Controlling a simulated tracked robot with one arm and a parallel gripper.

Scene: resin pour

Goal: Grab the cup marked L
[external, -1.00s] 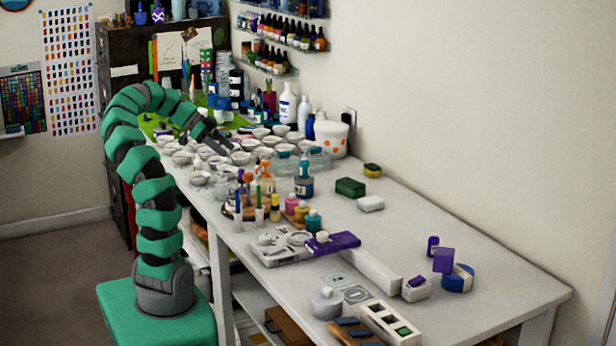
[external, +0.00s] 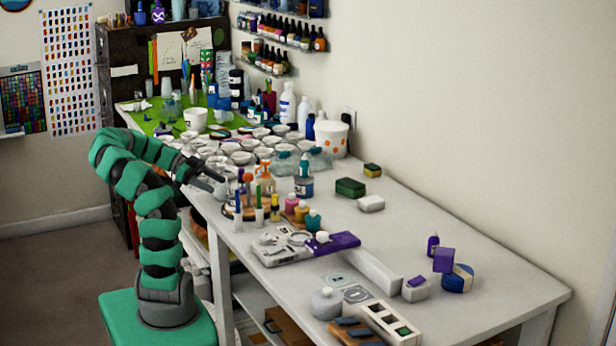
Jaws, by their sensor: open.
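Many small white cups (external: 240,158) stand close together on the far half of the table. No letter L can be read on any of them at this size, so I cannot tell which cup is the marked one. My gripper (external: 217,184) is open, with nothing seen between its fingers. It is at the left edge of the table, in front of the nearest cups and left of the bottles. It hides part of what stands behind it.
Small bottles (external: 275,207) and an orange-topped pump bottle (external: 265,178) stand just right of my gripper. A larger white cup (external: 196,119) stands on the green mat (external: 150,122) behind. A white tub with orange dots (external: 331,138) is near the wall.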

